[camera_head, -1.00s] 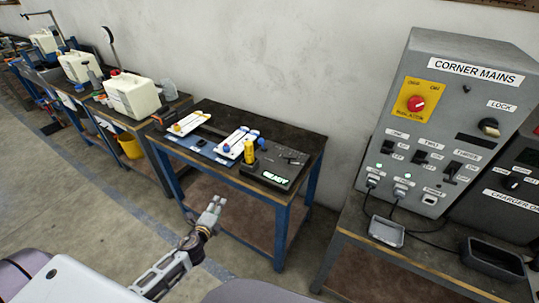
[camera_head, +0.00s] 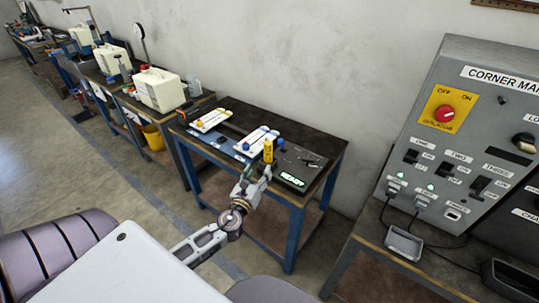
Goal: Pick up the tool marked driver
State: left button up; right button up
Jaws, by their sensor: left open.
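A small upright yellow tool (camera_head: 268,151) stands on the near side of the blue-legged table, at the left edge of the dark panel marked READY. Any driver marking on it is too small to read. My left gripper (camera_head: 259,172) is open, with its fingertips just below the yellow tool in the picture. I cannot tell whether they touch it. My right gripper is not in view.
The table (camera_head: 232,108) also bears white trays with blue and yellow knobs (camera_head: 257,139) and a dark READY panel (camera_head: 293,170). A grey CORNER MAINS cabinet (camera_head: 465,110) stands to the right. White jugs (camera_head: 158,89) line benches at the left.

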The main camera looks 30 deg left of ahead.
aim_at(268, 153)
pick_arm(q)
jog(key=shift+a+m, duration=0.15)
jog(key=shift+m, duration=1.15)
jog(key=shift+p+x, duration=0.5)
jog(key=shift+x, duration=3.35)
jog(key=shift+w+a, duration=0.2)
jog(key=shift+w, duration=0.2)
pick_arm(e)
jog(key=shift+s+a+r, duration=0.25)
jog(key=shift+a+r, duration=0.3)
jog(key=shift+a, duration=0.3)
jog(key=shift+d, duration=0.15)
